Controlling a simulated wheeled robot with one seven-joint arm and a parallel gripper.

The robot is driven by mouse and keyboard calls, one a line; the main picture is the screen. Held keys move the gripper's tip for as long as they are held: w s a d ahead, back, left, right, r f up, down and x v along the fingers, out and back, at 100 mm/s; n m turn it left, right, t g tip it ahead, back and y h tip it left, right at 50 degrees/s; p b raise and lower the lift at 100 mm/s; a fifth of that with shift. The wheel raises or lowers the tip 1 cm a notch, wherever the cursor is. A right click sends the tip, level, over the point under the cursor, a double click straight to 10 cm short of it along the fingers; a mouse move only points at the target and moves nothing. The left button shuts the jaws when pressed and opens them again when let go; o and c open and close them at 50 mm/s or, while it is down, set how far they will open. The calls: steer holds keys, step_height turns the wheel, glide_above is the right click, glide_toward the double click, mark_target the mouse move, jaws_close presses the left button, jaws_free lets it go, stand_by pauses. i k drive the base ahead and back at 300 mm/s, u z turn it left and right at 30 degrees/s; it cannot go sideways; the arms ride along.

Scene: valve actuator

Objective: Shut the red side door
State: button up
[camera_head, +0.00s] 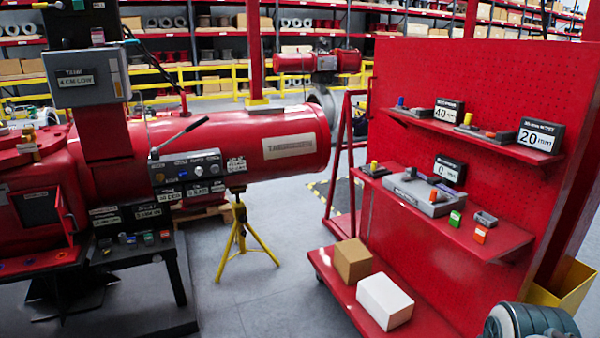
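The red side door (65,212) is a small red panel at the far left, on the side of the red actuator housing (75,172). It stands swung out at an angle from the right edge of a dark rectangular opening (38,208), so it is open. A small dark handle or latch seems to be on it, too small to tell clearly. My gripper is not in view, so I cannot tell its state or where it is relative to the door.
A black stand (150,252) with small coloured parts is right of the door. A yellow tripod (241,240) supports the red cylinder (265,145). A red pegboard cart (430,275) with boxes fills the right. Grey floor (265,285) is clear between them.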

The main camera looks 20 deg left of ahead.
mark_target(70, 215)
steer(key=u, duration=0.85)
steer(key=i, duration=0.7)
steer(key=u, duration=1.2)
steer(key=i, duration=0.85)
steer(key=z, duration=0.5)
steer(key=i, duration=1.55)
steer(key=u, duration=0.65)
steer(key=i, duration=0.5)
steer(key=u, duration=0.35)
